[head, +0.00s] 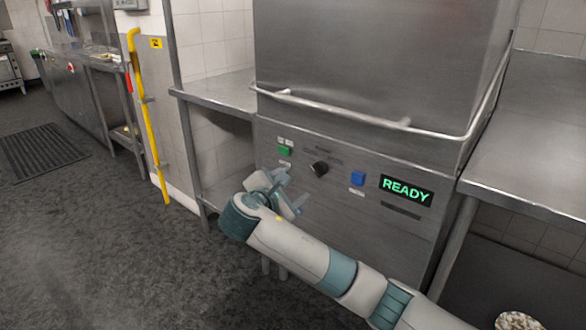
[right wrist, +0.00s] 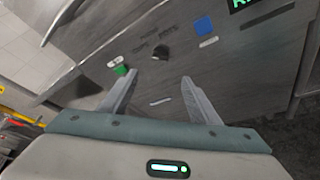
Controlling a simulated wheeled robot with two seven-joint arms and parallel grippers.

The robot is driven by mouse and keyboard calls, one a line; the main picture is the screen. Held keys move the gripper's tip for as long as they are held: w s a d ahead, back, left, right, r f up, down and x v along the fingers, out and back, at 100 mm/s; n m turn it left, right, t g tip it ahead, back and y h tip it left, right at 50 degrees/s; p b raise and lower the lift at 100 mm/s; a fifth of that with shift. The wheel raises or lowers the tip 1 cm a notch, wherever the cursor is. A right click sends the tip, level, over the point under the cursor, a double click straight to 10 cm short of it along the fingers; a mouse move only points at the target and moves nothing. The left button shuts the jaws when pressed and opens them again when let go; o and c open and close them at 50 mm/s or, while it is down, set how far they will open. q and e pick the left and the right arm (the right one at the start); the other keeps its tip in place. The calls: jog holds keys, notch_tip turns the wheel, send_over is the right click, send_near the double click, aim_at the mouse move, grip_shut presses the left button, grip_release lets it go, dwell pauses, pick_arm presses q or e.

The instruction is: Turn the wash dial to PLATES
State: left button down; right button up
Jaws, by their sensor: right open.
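The wash dial (head: 319,168) is a round black knob on the steel front panel of the dishwasher (head: 340,215). It also shows in the right wrist view (right wrist: 160,53), ahead of the fingers. Small labels surround it, too blurred to read, so I cannot tell which one it points at. My right gripper (head: 291,190) is in front of the panel, below and left of the dial. In the right wrist view its two fingers (right wrist: 157,98) are spread apart with nothing between them, and apart from the dial. My left gripper is not in view.
A green button (head: 284,151) is left of the dial and a blue button (head: 358,178) is right of it. A display (head: 406,190) reads READY. A long bar handle (head: 365,117) crosses above the panel. Steel counters flank the machine. A yellow pole (head: 147,115) stands left.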

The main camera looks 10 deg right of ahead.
aim_at(316, 171)
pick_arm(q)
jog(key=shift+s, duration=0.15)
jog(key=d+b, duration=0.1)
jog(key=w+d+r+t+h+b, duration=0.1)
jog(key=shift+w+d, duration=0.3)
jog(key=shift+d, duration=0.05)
pick_arm(e)
jog(key=x, duration=1.7)
jog(key=shift+w+d+f, duration=0.1)
jog(key=shift+w+d, duration=0.05)
jog(key=shift+w, duration=0.05)
jog(key=shift+c, duration=0.3)
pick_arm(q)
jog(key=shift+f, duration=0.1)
pick_arm(e)
jog(key=c, duration=1)
